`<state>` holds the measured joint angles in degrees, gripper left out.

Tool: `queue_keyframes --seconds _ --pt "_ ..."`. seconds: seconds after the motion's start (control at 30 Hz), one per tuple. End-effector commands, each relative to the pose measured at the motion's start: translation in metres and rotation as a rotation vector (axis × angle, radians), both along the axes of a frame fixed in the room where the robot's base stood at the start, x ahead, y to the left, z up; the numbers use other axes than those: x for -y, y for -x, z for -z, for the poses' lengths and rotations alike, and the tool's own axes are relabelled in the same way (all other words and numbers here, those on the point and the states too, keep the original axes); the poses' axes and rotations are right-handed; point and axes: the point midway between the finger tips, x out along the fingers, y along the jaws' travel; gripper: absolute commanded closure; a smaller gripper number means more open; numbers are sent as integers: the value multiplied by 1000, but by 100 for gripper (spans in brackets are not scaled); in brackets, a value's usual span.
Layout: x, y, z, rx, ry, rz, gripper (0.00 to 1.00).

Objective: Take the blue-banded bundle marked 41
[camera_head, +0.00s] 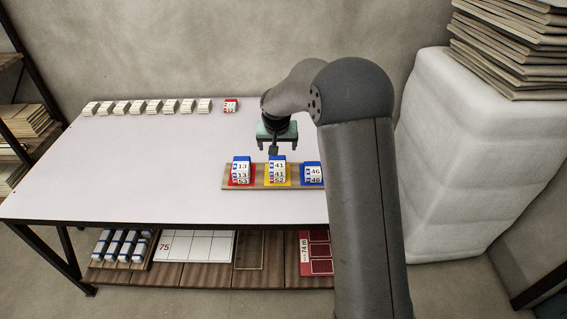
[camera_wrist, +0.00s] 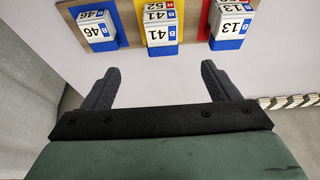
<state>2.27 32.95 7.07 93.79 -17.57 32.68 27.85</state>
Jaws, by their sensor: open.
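The blue-banded bundle marked 41 (camera_head: 277,167) is a white block on the yellow section of a wooden board (camera_head: 255,186). It also shows in the wrist view (camera_wrist: 158,35), with a red-banded 52 label (camera_wrist: 158,6) beside it on the yellow section. My gripper (camera_head: 274,149) is above the table, just behind the board in the head view. In the wrist view my gripper (camera_wrist: 157,80) is open and empty, its fingers apart from the 41 bundle and spread roughly either side of its line. One finger is partly hidden in the head view.
Bundles marked 13 (camera_head: 241,168) and 46 (camera_head: 313,173) stand either side, on red and blue sections. A row of several white bundles (camera_head: 147,106) and a red-banded one (camera_head: 231,105) line the table's back. The table's left side (camera_head: 120,165) is clear. A white wrapped stack (camera_head: 470,160) stands right.

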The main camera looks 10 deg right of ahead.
Motion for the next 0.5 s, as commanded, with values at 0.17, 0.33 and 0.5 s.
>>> queue_keyframes --seconds 0.17,0.33,0.5 --pt "4 -14 37 -5 1 0 18" --pt "6 -27 66 -3 0 0 18" --pt "7 -33 80 -2 1 -1 18"
